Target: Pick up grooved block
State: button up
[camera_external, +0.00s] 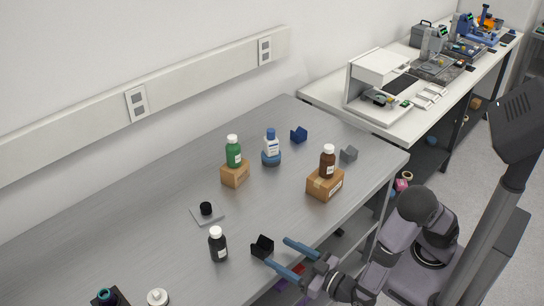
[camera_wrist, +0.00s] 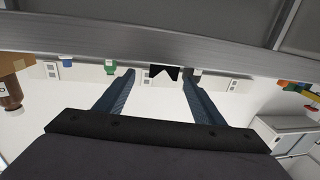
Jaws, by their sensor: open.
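A small black block (camera_external: 262,247) with a V-shaped groove sits near the front edge of the grey metal table (camera_external: 170,190). In the wrist view the same black block (camera_wrist: 164,73) shows its notch and lies in line with the gap between my fingertips. My gripper (camera_external: 278,251) is open, with two blue fingers pointing at the block from the table's front edge. My gripper also shows in the wrist view (camera_wrist: 160,76), with nothing held. A blue block (camera_external: 299,136) and a grey block (camera_external: 348,154) stand farther back; their grooves are hard to make out.
A black bottle (camera_external: 218,245) stands left of the black block. A black knob on a grey plate (camera_external: 207,213) is behind it. A green bottle (camera_external: 233,151) and a brown bottle (camera_external: 327,162) stand on cardboard boxes. A white-and-blue bottle (camera_external: 271,147) stands between them.

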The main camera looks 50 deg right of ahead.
aim_at(262, 247)
jog(key=shift+w+a, duration=0.15)
jog(key=shift+w, duration=0.9)
jog(key=shift+w+a+r+p, duration=0.2)
jog(key=shift+w+p, duration=0.15)
jog(key=shift+w, duration=0.25)
jog(key=shift+w+a+r+p, duration=0.15)
jog(key=shift+w+p, duration=0.2)
jog(key=shift+w, duration=0.25)
jog(key=shift+w+a+r+p, duration=0.1)
jog(key=shift+w+a+p, duration=0.1)
jog(key=shift+w+p, duration=0.3)
jog(key=shift+w+a, duration=0.15)
jog(key=shift+w, duration=0.65)
jog(key=c, duration=1.3)
